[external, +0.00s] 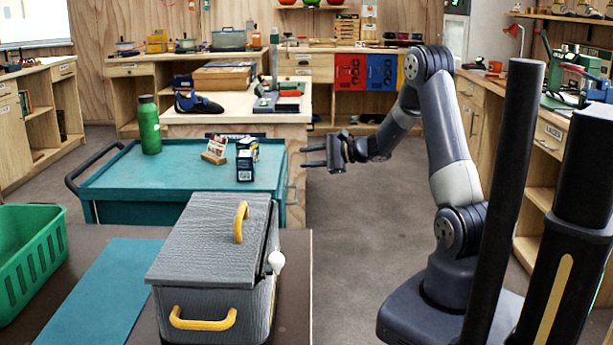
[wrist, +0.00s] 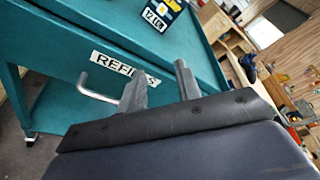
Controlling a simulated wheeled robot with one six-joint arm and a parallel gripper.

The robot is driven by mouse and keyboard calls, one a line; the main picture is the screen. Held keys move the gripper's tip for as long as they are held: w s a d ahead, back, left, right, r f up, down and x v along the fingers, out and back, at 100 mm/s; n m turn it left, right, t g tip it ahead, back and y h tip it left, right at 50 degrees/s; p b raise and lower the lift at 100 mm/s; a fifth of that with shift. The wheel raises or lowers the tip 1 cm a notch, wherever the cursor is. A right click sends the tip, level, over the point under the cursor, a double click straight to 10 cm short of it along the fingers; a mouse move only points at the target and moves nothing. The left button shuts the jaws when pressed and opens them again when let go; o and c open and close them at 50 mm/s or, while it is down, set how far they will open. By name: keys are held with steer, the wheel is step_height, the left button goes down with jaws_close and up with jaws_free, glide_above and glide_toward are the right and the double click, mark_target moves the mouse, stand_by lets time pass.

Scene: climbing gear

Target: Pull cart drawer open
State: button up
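The teal cart (external: 185,180) stands left of my arm, with its drawer side facing my gripper. In the wrist view the drawer front (wrist: 75,45) carries a white "REFILLS" label (wrist: 125,69) and a bent metal handle (wrist: 97,93). The drawer looks shut. My gripper (external: 312,157) is level, its fingers apart and empty, pointing left at the cart's right side. In the wrist view the gripper (wrist: 160,80) has the handle to the left of its left finger, not between the fingers. I cannot tell whether finger and handle touch.
On the cart top stand a green bottle (external: 149,125), a dark box (external: 244,165) and a small wooden block (external: 215,151). A grey lidded box (external: 215,240) stands in front, beside a green basket (external: 30,260). Open floor (external: 355,240) lies between cart and my base.

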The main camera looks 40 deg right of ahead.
steer(key=s+d+f+n+g+y+b, duration=0.2)
steer(key=s+d+f+n+b, duration=0.3)
steer(key=s+f+n+b, duration=0.35)
steer(key=b+x, duration=0.3)
steer(key=x, duration=0.9)
steer(key=shift+w+d+f+n, duration=0.2)
steer(key=shift+w+d+n, duration=0.15)
steer(key=shift+w+n, duration=0.1)
jaws_close()
